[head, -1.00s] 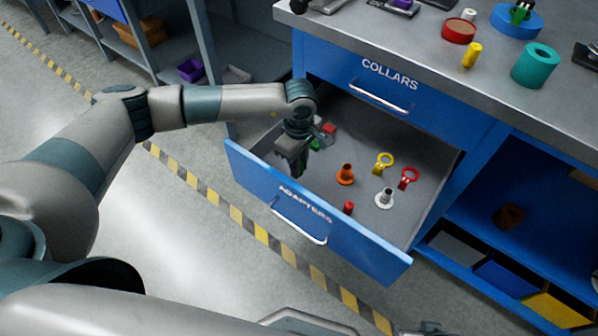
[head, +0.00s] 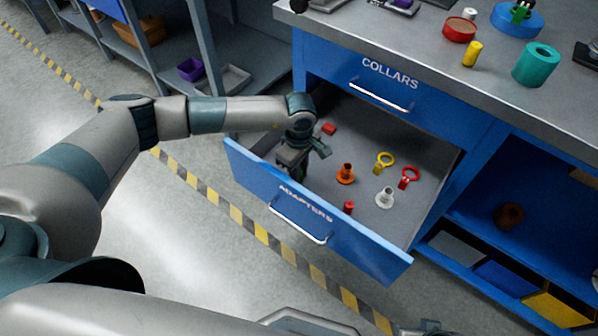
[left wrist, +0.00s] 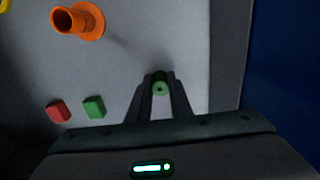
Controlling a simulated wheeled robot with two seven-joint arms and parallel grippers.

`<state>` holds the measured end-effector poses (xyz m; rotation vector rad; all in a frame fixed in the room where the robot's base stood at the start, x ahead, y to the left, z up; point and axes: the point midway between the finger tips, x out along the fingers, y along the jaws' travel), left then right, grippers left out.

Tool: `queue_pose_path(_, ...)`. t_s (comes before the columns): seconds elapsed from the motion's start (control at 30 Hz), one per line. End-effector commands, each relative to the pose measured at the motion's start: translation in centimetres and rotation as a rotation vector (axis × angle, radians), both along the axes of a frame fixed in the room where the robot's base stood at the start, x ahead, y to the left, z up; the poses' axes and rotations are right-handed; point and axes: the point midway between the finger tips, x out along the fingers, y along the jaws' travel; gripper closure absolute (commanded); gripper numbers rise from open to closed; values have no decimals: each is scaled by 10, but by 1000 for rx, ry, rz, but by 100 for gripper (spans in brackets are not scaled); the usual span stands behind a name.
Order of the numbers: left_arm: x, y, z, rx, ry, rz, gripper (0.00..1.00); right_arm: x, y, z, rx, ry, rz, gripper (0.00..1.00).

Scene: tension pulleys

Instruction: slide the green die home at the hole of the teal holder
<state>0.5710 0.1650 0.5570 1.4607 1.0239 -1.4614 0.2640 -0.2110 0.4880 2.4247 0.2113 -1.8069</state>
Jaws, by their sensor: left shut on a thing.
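My left gripper (head: 297,172) is inside the open drawer, near its left front corner. In the left wrist view its fingers (left wrist: 160,90) are shut on a small round green piece with a hole in its end, which looks like the green die (left wrist: 161,88). The die is hidden or too dark to make out in the head view. The teal holder (head: 533,70) is a thick upright cylinder with a round hole in its top. It stands on the grey counter at the right, well away from the gripper.
The drawer (head: 340,232) holds an orange flanged piece (head: 345,173), yellow (head: 384,161) and red (head: 409,176) ringed pieces, a white flanged piece (head: 385,198) and red bits. A green block (left wrist: 94,106) lies beside a red block (left wrist: 58,110). A yellow cylinder (head: 472,54) stands near the holder.

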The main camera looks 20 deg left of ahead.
Motion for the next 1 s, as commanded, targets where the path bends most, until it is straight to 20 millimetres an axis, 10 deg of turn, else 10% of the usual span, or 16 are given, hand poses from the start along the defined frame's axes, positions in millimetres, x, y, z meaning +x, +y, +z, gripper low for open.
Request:
queue_pose_path(0.07,0,0,-2,0,0,0,100,2,2,0,7,-12,2,63)
queue_pose_path(0.1,0,0,-1,0,0,0,74,3,4,1,9,-16,4,63)
queue_pose_path(0.17,0,0,-1,0,0,0,63,2,4,1,10,-16,5,63)
queue_pose_path(0.7,0,0,2,0,0,0,63,-7,-4,2,-14,28,-4,63)
queue_pose_path(1.0,-3,8,45,0,-4,0,63,-4,-4,-5,-8,20,-4,63)
